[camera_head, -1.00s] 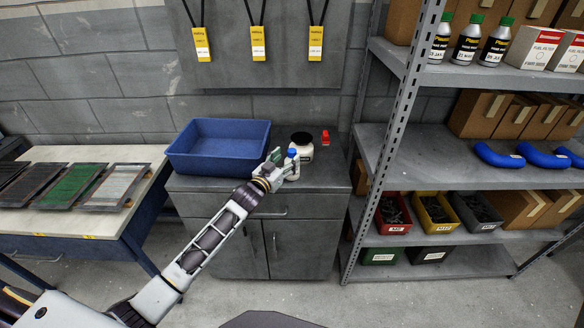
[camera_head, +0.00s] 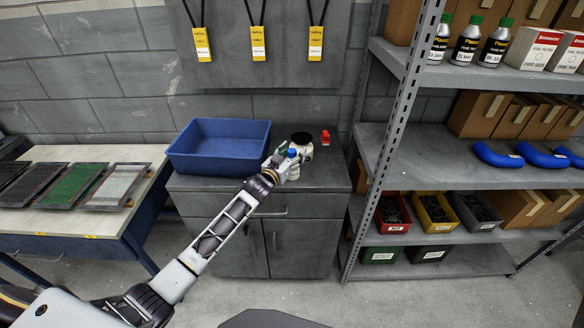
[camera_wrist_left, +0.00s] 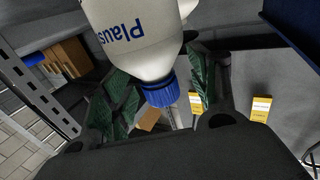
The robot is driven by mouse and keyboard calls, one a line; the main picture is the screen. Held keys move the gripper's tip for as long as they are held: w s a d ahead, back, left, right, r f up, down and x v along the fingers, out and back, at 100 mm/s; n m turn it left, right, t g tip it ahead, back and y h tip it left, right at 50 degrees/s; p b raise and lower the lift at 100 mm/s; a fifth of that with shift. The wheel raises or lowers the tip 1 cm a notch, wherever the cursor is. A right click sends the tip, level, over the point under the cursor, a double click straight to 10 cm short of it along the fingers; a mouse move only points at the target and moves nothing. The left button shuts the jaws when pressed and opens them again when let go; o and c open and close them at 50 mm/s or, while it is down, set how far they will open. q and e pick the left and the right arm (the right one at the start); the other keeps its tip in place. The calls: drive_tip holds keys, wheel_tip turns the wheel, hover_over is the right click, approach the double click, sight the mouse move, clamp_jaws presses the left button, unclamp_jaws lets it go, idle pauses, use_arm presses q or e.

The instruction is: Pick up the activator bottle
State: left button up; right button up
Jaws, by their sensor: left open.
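The activator bottle is a small white bottle with a blue cap (camera_head: 292,153) on the grey cabinet top. In the left wrist view the white bottle (camera_wrist_left: 135,35) fills the top middle, with dark blue lettering on it and its blue cap pointing down the picture. My left gripper (camera_head: 281,162) is at the bottle, with its green-padded fingers (camera_wrist_left: 165,88) apart, one on each side of the bottle's cap end. I cannot tell whether either finger touches it. The gripper hides part of the bottle in the head view. My right gripper is out of view.
A white jar with a black lid (camera_head: 303,145) stands just behind the bottle. A red item (camera_head: 325,137) lies to its right and a blue bin (camera_head: 220,145) stands to the left. A metal shelving unit (camera_head: 405,100) rises at the right.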

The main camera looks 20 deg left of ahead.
use_arm(q)
drive_tip(key=shift+c, duration=0.3)
clamp_jaws()
idle(0.4)
drive_tip(key=shift+r, duration=5.05)
